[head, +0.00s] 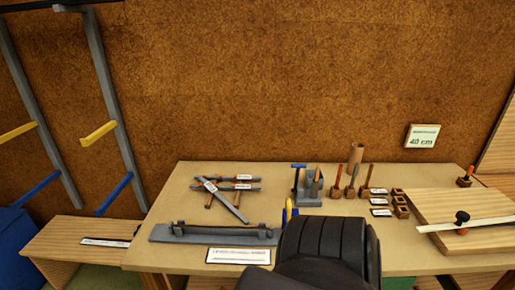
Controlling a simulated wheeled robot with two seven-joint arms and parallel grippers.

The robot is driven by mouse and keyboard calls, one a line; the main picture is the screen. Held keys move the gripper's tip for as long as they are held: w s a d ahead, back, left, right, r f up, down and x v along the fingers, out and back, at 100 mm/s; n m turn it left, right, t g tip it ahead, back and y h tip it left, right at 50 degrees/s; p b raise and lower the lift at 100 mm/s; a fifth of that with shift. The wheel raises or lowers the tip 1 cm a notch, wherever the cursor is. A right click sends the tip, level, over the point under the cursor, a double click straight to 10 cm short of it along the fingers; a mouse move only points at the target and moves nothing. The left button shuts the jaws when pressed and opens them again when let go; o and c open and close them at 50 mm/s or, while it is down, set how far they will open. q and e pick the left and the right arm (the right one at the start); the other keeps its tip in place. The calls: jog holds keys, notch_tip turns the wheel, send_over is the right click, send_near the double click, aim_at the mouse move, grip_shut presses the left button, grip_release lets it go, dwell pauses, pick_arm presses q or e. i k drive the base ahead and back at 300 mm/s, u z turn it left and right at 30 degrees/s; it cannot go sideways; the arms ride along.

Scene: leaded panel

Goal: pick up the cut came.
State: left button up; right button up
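I cannot single out the cut came for certain. Slim grey strips (229,203) lie crossed on the left of the workbench, with small white labels on them. In front of them a grey fixture (160,234) with a long dark bar lies along the bench edge. A bulky black part, probably of my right arm, covers the front middle of the bench. No fingertips show on it, so its opening and anything in it are hidden. My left gripper is not in view.
The workbench (420,178) has a grey tool holder (310,190), several upright tools and wooden blocks (400,204) at its middle. A wooden board (450,207) with a pale strip (480,223) lies right. A low wooden bench (70,250) stands left, beside a rack (112,110).

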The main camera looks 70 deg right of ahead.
aim_at(208, 185)
jog(key=u, duration=0.15)
jog(key=k, duration=0.4)
jog(key=z, duration=1.7)
